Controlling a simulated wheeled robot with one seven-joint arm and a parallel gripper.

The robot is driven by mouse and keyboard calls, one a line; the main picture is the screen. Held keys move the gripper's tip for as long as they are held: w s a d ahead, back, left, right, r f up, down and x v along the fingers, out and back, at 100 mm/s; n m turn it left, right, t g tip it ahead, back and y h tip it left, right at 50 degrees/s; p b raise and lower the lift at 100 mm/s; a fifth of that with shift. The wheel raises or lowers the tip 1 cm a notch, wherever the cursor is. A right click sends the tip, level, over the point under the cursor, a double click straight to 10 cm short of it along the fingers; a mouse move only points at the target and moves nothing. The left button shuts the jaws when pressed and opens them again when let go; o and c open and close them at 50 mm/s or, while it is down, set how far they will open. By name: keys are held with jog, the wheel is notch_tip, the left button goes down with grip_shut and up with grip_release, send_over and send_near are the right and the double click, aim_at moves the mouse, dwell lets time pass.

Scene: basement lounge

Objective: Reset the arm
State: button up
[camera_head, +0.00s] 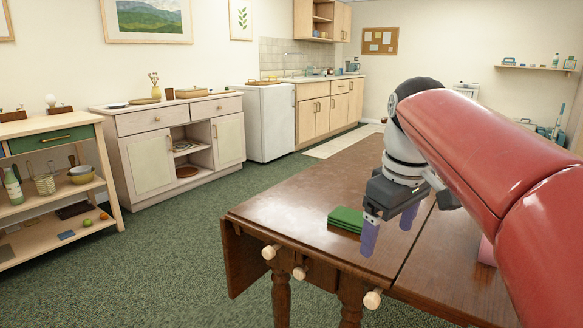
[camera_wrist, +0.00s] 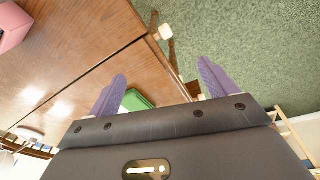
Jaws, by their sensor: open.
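My gripper (camera_head: 388,238) hangs at the end of my red arm, over the front part of the brown wooden table (camera_head: 300,200). Its two purple fingers are apart with nothing between them. In the wrist view my gripper (camera_wrist: 162,92) also shows spread fingers. A green folded cloth or flat stack (camera_head: 346,219) lies on the table just left of the fingers. It also shows in the wrist view (camera_wrist: 137,100), partly hidden by a finger. I cannot tell how high the fingertips are above the table.
A pink object (camera_head: 486,251) is partly hidden behind my arm on the table; it shows at the wrist view's corner (camera_wrist: 12,25). Wooden knobs (camera_head: 372,299) stick out at the table's front edge. A white cabinet (camera_head: 150,165) and shelf cart (camera_head: 60,225) stand left across clear green carpet (camera_head: 180,270).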

jog(key=s+f+m+t, duration=0.3)
jog(key=s+f+m, duration=0.4)
jog(key=s+f, duration=0.8)
jog(key=shift+s+a+f+t, duration=0.2)
jog(key=shift+a+f+t, duration=0.2)
jog(key=shift+f, duration=0.3)
jog(key=shift+c, duration=0.3)
